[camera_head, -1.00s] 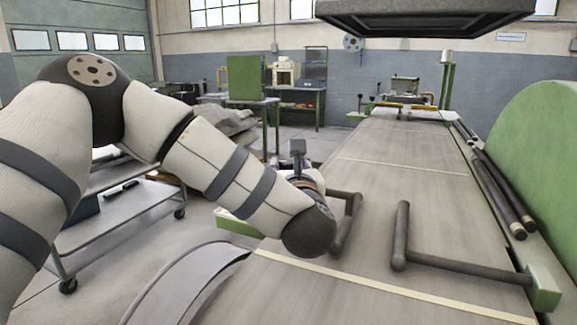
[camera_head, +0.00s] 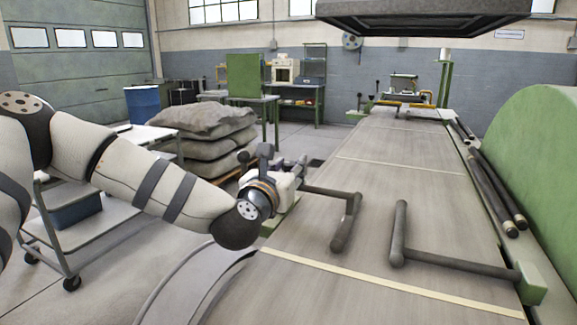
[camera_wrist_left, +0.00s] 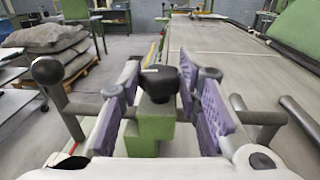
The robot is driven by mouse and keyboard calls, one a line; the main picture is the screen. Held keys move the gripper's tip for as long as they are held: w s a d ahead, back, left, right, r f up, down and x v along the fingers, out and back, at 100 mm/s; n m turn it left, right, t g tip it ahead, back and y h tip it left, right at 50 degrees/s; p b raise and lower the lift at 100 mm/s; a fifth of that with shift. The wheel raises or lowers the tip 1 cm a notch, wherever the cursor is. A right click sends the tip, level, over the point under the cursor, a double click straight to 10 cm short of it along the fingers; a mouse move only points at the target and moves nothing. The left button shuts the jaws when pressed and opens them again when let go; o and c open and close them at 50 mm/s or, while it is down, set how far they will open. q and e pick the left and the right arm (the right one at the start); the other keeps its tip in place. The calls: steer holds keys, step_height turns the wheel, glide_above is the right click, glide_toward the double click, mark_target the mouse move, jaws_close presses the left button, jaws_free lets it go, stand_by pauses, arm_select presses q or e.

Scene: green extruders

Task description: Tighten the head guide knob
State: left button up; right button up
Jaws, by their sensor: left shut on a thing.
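The black head guide knob (camera_wrist_left: 164,80) sits on top of a green bracket (camera_wrist_left: 152,130) in the middle of the left wrist view. My left gripper (camera_wrist_left: 166,100) has its purple-padded fingers on both sides of the knob and is shut on it. In the head view my left gripper (camera_head: 297,172) is at the left edge of the conveyor table, and the knob is hard to make out there. A dark L-shaped guide bar (camera_head: 346,222) reaches from beside the gripper over the table. My right gripper is not in view.
A second dark guide bar (camera_head: 400,235) on a green block (camera_head: 531,284) faces the first across the grey conveyor table (camera_head: 400,170). Stacked sacks (camera_head: 205,130) and a cart (camera_head: 75,225) stand left. A green drum-like cover (camera_head: 545,170) borders the right.

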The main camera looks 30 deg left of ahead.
arm_select(q)
steer(key=shift+m+h, duration=0.6)
steer(key=shift+h, duration=0.4)
steer(key=o, duration=1.2)
steer(key=shift+a, duration=0.1)
steer(key=shift+c, duration=0.2)
steer(key=s, duration=0.7)
steer(key=shift+s+d, duration=0.2)
steer(key=shift+s, duration=0.05)
